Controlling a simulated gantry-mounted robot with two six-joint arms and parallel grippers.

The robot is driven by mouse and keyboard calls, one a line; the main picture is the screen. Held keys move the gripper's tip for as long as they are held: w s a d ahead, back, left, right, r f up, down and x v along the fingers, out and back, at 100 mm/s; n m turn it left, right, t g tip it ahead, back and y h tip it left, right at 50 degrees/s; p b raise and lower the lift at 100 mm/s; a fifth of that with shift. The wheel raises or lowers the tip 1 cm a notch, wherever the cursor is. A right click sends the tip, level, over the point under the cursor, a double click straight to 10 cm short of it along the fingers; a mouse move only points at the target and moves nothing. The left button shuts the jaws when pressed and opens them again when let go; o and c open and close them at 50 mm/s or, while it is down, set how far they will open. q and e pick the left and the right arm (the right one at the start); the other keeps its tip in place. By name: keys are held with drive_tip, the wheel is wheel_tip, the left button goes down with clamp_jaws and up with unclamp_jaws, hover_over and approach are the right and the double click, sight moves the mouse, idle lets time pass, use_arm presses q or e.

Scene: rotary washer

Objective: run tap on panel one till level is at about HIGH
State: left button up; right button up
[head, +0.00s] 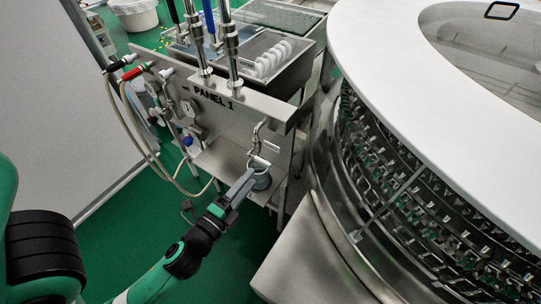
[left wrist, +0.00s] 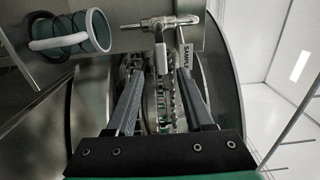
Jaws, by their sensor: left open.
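Panel one (head: 213,97) is a steel panel marked "PANEL 1". Its metal tap (head: 258,135) is a curved pipe low on the panel's right side. A grey cup (head: 262,180) is below the tap; in the left wrist view a ringed cylinder (left wrist: 72,35), which looks like this cup, is at upper left. My left gripper (head: 247,181) is open in front of the tap, overlapping the cup in the head view. In the left wrist view the tap (left wrist: 160,28) and its handle show just beyond and between the open fingers (left wrist: 160,75). No level mark can be read. My right gripper is out of view.
A tag reading "SAMPLE" (left wrist: 187,59) is beside the tap. The big round washer (head: 350,170) stands close on the right. Green floor (head: 110,215) is clear at lower left.

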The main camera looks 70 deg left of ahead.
sight(265, 161)
use_arm(q)
drive_tip(key=p+x, duration=0.2)
drive_tip(key=x, duration=0.8)
drive_tip(key=shift+w+a+r+p, duration=0.2)
drive_tip(key=shift+w+p, duration=0.1)
drive_tip(key=shift+p, duration=0.1)
clamp_jaws()
idle(0.7)
